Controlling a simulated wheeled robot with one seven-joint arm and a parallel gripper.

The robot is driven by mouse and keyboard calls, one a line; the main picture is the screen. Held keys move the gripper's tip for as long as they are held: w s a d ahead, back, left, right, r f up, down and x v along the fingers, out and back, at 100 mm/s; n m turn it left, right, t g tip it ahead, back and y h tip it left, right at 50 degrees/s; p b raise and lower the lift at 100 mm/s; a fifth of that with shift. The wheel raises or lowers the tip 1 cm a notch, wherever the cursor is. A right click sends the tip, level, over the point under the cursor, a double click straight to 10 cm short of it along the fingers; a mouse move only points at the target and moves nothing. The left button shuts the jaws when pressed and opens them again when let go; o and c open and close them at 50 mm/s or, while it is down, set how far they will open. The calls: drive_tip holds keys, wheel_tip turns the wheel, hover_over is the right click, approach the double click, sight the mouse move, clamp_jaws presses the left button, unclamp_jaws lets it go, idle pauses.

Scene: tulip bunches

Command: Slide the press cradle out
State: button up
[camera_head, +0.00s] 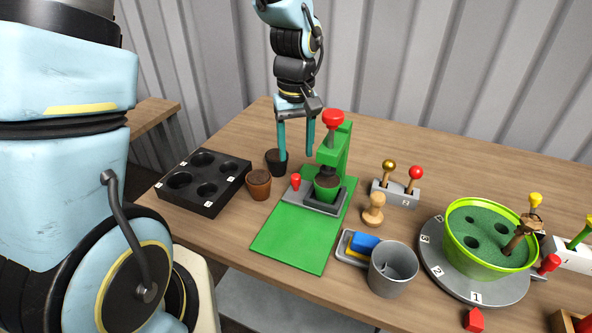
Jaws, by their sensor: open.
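The press (343,150) is a green upright frame with a red knob (332,119) on top. It stands on a long green base (288,240). The press cradle (323,207) is a grey tray at the back part of this base. A small red handle (295,182) stands at its left end. A green cup with dark fill (326,186) sits in the cradle, below the press head. My gripper (296,154) points down, open, behind and left of the press. Its fingers are well apart with nothing visible between them, clear of the red handle.
A black pot (276,163) stands close by my left finger, a brown pot (258,185) nearer. A black tray with holes (203,205) lies left. A wooden stamp (374,210), grey cup (392,270) and green bowl (455,220) stand right. The base's front part is bare.

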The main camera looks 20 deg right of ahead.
sight(296, 176)
wheel_tip(296, 176, down, 7)
drive_tip(key=shift+f+p, duration=0.15)
drive_tip(key=shift+p, duration=0.2)
clamp_jaws()
idle(0.4)
idle(1.0)
